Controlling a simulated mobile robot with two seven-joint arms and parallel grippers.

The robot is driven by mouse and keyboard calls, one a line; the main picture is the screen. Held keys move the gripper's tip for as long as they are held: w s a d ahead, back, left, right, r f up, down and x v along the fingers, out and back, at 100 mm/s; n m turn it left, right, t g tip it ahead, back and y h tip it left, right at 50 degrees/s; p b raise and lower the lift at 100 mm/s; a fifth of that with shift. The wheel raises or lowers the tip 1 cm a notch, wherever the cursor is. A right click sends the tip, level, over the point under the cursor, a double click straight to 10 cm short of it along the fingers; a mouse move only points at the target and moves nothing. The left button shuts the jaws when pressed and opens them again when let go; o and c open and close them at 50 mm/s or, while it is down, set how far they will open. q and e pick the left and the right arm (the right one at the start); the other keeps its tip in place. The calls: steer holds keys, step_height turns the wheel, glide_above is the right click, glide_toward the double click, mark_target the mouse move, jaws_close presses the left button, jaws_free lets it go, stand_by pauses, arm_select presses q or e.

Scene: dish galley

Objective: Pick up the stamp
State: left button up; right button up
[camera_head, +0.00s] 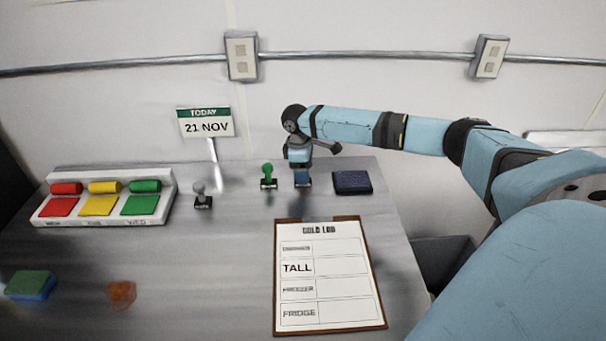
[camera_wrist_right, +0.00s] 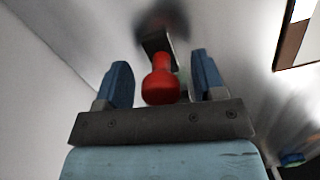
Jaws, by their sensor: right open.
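My right gripper (camera_head: 302,176) points down at the back of the steel table, over a stamp whose handle it hides in the head view. In the right wrist view the stamp's red knob (camera_wrist_right: 160,80) stands between the two blue fingers, with a gap on either side. The jaws are open, not closed on it. The stamp's dark base shows beyond the knob. A green-handled stamp (camera_head: 268,175) stands just left of the gripper, and a grey-handled stamp (camera_head: 202,196) stands further left. My left gripper is not in view.
A dark blue pad (camera_head: 352,182) lies right of the gripper. A clipboard (camera_head: 329,277) lies in front. A date sign (camera_head: 206,123) stands behind. A white tray (camera_head: 160,210) with coloured pads, a sponge (camera_head: 31,284) and an orange lump (camera_head: 121,294) are at left.

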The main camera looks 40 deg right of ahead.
steer(key=c, duration=1)
step_height(320, 180, up, 20)
steer(key=shift+p, duration=0.35)
